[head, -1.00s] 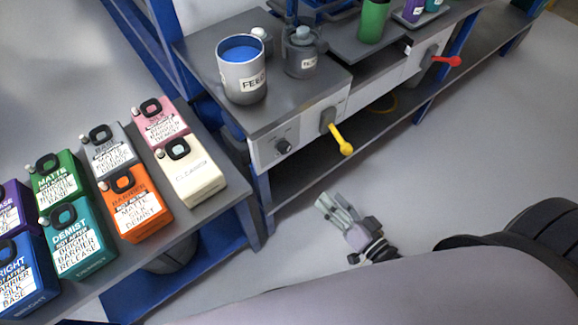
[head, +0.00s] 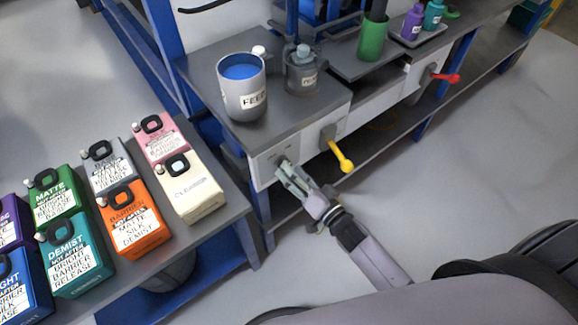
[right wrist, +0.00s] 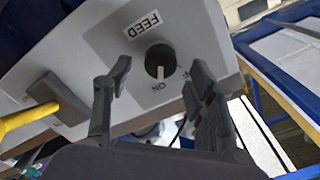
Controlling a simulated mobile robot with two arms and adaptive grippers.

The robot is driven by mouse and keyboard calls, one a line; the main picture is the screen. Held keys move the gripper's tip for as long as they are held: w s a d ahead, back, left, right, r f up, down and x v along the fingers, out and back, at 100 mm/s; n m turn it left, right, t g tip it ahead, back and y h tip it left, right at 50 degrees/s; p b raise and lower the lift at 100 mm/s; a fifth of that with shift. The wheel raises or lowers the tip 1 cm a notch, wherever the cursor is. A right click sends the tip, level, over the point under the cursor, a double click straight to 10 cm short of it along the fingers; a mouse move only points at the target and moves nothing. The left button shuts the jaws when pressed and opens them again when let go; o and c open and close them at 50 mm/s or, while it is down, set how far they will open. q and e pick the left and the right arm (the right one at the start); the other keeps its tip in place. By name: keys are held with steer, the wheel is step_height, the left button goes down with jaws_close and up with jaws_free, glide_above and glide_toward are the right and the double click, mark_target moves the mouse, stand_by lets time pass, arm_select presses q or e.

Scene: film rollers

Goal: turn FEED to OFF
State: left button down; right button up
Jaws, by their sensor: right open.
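The FEED knob (right wrist: 159,62) is a dark round dial on the grey panel in the right wrist view. Its pale pointer mark faces the ON label (right wrist: 159,87). The FEED label (right wrist: 142,24) shows upside down beside it. Another label by the right finger is partly hidden, with only a letter showing. My right gripper (right wrist: 162,72) is open, its fingers on either side of the knob; contact cannot be told. In the head view, my right gripper (head: 284,167) is at the panel front and hides most of the knob. My left gripper is not in view.
A yellow lever (head: 341,157) sticks out right of the knob, and a red lever (head: 446,78) farther right. A FEED cup of blue liquid (head: 242,88) stands on the bench above. Several labelled containers, including an orange one (head: 133,218), fill the left shelf.

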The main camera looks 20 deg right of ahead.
steer(key=shift+x, duration=1.2)
steer(key=shift+c, duration=0.3)
steer(key=c, duration=1.1)
